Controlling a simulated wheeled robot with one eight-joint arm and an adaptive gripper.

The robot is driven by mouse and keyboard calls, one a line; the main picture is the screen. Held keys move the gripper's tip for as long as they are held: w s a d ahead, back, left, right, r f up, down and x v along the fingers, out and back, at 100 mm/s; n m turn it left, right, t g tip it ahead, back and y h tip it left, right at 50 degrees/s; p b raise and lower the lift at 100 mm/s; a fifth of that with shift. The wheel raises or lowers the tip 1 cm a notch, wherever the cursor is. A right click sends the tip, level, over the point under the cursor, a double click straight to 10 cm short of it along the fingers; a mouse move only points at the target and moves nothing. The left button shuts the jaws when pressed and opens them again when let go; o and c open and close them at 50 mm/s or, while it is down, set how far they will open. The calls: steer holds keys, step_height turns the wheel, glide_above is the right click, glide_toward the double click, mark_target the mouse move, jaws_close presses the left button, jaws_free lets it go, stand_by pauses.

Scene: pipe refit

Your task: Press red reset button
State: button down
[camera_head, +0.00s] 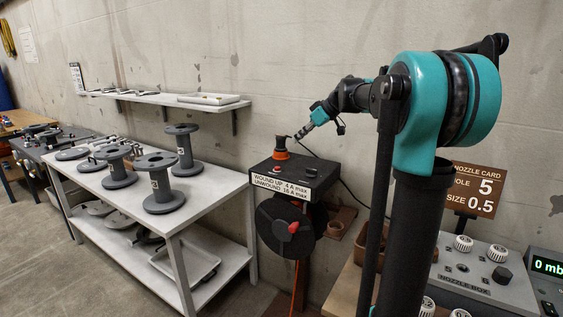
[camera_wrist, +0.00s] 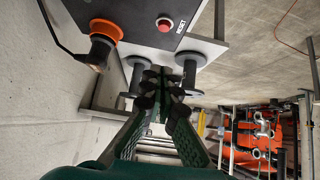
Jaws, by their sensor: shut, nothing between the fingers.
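The red reset button (camera_wrist: 165,24) sits on the black panel of a box, beside the white word RESET in the wrist view. The box (camera_head: 295,174) stands against the wall in the head view, with a label about wound and unwound amps. A small reddish spot on its top (camera_head: 277,169) looks like the button. My gripper (camera_head: 303,132) is shut and empty, above and to the right of the box top, apart from it. In the wrist view its closed fingertips (camera_wrist: 162,88) lie below the button in the picture, not touching it.
An orange-ringed socket with a black plug (camera_head: 281,152) stands up from the box top near the button. A cable reel (camera_head: 275,228) hangs below. A white table (camera_head: 215,195) with several grey spools is to the left; a nozzle box (camera_head: 480,270) is right.

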stand_by(0.3)
glide_above(279, 168)
steer(key=f, duration=0.7)
steer(key=shift+d+f, duration=0.25)
steer(key=shift+d, duration=0.15)
step_height(279, 168, down, 2)
steer(key=shift+d+f, duration=0.1)
steer(key=shift+d, duration=0.05)
steer(key=shift+s+f, duration=0.1)
steer(key=shift+f, duration=0.6)
steer(key=shift+f, duration=0.7)
steer(key=shift+s+d+f, duration=0.1)
steer(key=shift+s+f, duration=0.1)
steer(key=shift+s, duration=0.05)
steer(key=shift+w, duration=0.1)
